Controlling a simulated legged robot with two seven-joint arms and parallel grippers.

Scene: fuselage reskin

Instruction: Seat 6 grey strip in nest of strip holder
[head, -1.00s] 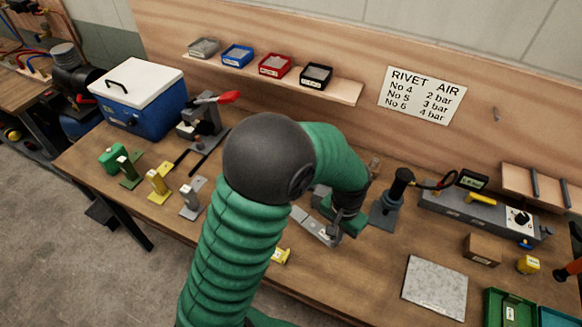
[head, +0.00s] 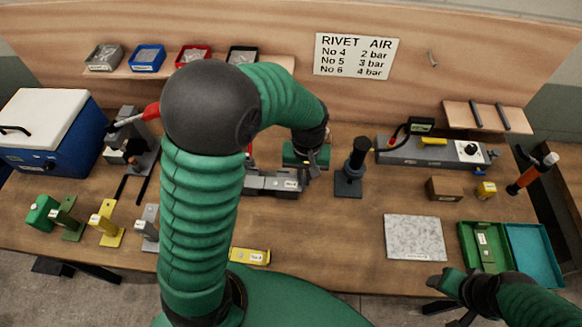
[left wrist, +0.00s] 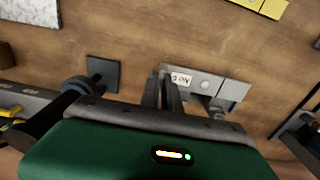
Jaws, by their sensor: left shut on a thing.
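The grey strip (head: 288,185), with a white label, lies level at the middle of the bench. It also shows in the left wrist view (left wrist: 206,84), its label reading No 6. My left gripper (head: 310,168) is at the strip's labelled end. Its fingers (left wrist: 166,92) are shut on the strip there. A darker grey block (head: 258,180), which looks like the strip holder, is at the strip's left part. My arm partly hides it, and I cannot tell whether the strip sits in its nest. My right gripper (head: 450,285) is over the front edge, its fingers unclear.
A black post (head: 350,170) stands just right of the left gripper. A yellow strip (head: 250,256) lies near the front edge. A grey-white slab (head: 415,237) and a green tray (head: 465,243) are on the right. Coloured stands (head: 107,225) are on the left.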

